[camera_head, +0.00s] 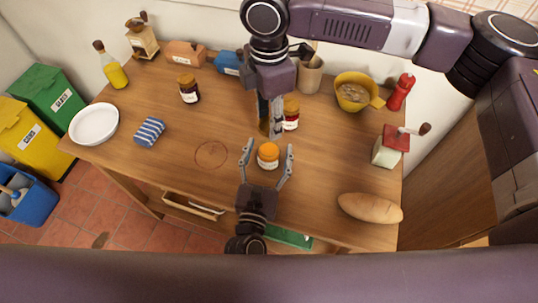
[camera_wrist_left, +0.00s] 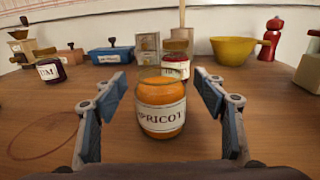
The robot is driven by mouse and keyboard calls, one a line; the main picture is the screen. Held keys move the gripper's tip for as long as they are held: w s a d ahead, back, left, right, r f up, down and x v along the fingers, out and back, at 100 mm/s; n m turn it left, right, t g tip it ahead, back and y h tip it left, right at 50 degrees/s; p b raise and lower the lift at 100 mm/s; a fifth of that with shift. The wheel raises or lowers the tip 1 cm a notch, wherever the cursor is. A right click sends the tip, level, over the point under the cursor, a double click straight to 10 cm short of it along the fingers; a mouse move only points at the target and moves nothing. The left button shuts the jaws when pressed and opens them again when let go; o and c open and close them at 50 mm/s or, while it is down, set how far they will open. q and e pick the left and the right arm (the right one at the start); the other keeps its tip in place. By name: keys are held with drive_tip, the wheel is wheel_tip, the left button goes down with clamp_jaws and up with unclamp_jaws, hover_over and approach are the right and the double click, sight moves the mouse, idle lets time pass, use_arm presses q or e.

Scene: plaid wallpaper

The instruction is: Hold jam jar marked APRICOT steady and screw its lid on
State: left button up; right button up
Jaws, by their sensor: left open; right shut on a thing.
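The jam jar marked APRICOT (camera_head: 268,157) stands upright on the table, orange inside, with no lid visible on its top. It also shows in the left wrist view (camera_wrist_left: 161,108), label facing the camera. My left gripper (camera_head: 268,149) is open, with one finger on each side of this jar and gaps between; its fingers also flank the jar in the left wrist view (camera_wrist_left: 163,92). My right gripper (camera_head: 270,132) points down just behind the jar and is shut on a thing. A brownish-gold piece shows between its fingers, but I cannot tell whether it is the lid.
A dark-red jam jar (camera_head: 291,116) with a gold lid stands close behind, beside my right gripper. Another jam jar (camera_head: 188,90) is at the back left. A striped cloth (camera_head: 149,132), white plate (camera_head: 94,124), bread loaf (camera_head: 370,208) and yellow pan (camera_head: 352,92) lie farther out.

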use_arm(q)
clamp_jaws()
use_arm(e)
hover_over(269, 145)
drive_tip(key=shift+f, duration=2.55)
drive_tip(key=shift+f, duration=0.85)
drive_tip(key=shift+f, duration=0.6)
